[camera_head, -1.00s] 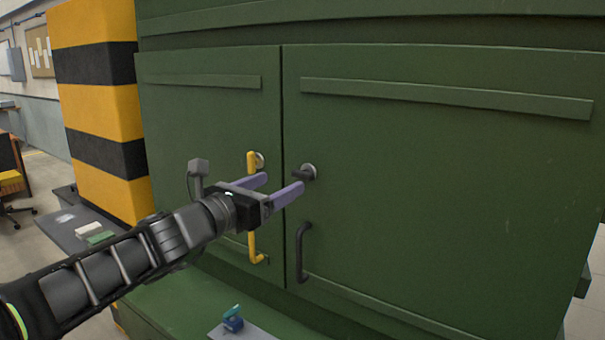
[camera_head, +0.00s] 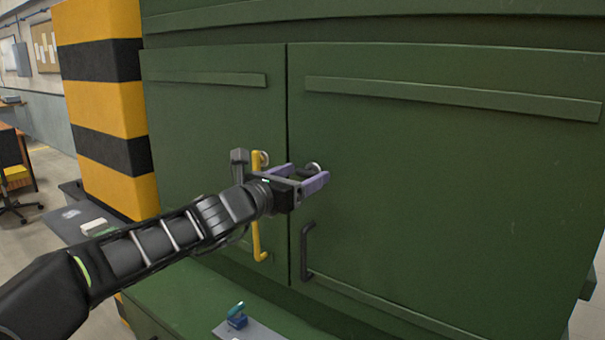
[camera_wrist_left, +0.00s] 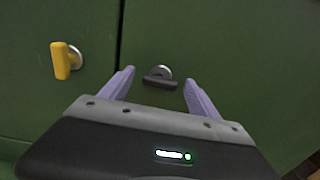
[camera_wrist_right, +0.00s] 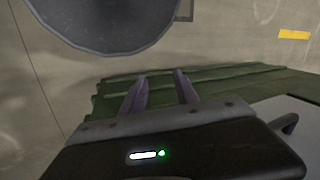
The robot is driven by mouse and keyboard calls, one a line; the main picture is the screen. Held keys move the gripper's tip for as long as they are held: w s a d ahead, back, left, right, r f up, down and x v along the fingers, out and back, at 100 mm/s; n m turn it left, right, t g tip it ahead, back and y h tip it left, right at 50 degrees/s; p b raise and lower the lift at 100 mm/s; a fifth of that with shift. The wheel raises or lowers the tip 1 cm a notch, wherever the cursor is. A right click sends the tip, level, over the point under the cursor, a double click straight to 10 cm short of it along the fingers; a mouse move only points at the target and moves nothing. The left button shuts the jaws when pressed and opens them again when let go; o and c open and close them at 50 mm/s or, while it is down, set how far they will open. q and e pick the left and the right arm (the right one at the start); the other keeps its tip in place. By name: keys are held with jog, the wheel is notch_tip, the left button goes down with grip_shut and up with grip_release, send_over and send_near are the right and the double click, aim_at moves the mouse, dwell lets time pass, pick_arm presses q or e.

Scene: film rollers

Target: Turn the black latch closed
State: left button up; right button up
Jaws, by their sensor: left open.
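The black latch (camera_wrist_left: 160,82) is on the right green door, close to the seam between the doors. In the left wrist view its handle lies roughly horizontal below its round silver base. My left gripper (camera_wrist_left: 158,85) is open, with its purple fingers on either side of the latch. In the head view the left gripper (camera_head: 303,175) largely hides the latch, and only its silver base shows above the fingers. I cannot tell whether a finger touches it. My right gripper (camera_wrist_right: 160,82) shows only in the right wrist view, open with nothing seen between its fingers.
A yellow latch (camera_wrist_left: 61,61) is on the left door. A yellow handle (camera_head: 258,240) and a black handle (camera_head: 306,250) sit lower on the doors. A striped yellow-black pillar (camera_head: 105,100) stands left. A small blue-green object (camera_head: 237,316) lies below.

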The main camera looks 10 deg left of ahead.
pick_arm(q)
jog(key=shift+w, duration=0.1)
jog(key=shift+c, duration=0.3)
jog(key=c, duration=1.3)
